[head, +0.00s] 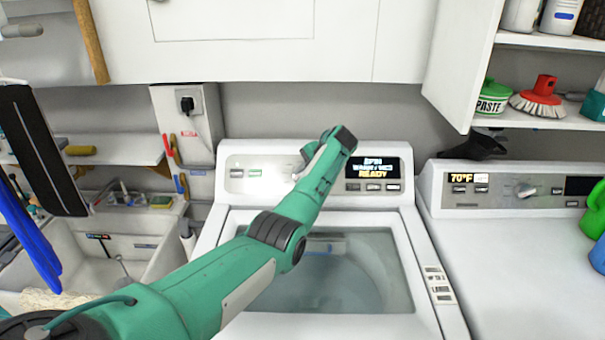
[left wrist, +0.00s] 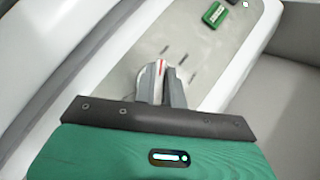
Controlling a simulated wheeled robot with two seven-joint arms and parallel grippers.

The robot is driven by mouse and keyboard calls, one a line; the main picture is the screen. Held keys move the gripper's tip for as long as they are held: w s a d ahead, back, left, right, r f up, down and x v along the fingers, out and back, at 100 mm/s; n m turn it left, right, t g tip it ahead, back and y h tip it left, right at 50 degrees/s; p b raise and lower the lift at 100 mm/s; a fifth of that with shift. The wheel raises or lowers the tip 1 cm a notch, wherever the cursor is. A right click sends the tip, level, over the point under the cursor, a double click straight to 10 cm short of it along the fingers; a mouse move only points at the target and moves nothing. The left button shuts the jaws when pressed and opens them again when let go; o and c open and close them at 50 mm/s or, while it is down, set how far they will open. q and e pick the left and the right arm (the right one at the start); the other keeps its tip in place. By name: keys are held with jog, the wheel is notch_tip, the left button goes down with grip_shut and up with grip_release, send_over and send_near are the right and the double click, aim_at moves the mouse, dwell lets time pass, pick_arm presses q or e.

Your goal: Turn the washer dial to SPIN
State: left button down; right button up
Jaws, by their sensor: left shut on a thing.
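The washer (head: 318,217) stands in the middle of the head view, with its control panel (head: 235,161) along the back. My left arm reaches across it, and my left gripper (head: 309,153) is at the panel. In the left wrist view the gripper (left wrist: 162,84) is shut on the washer dial (left wrist: 161,68), a pale knob with a red mark. The fingers hide most of the dial and its markings. In the head view my arm covers most of it. The panel display (head: 372,168) is lit; its bottom line reads READY. My right gripper is not in view.
A second machine (head: 520,235) stands to the right, with green and blue bottles at its right edge. A shelf (head: 540,122) with tins and a red brush (head: 540,97) is above it. A sink (head: 100,265) is at left. White cabinets (head: 240,40) hang above the washer.

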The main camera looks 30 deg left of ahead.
pick_arm(q)
jog(key=shift+f, duration=0.1)
jog(key=c, duration=1.5)
grip_release()
jog(key=shift+o, duration=0.2)
jog(key=b+v, duration=0.3)
jog(key=v, duration=1)
jog(key=shift+d+r, duration=0.25)
jog(key=shift+r, duration=0.05)
jog(key=shift+f, duration=0.1)
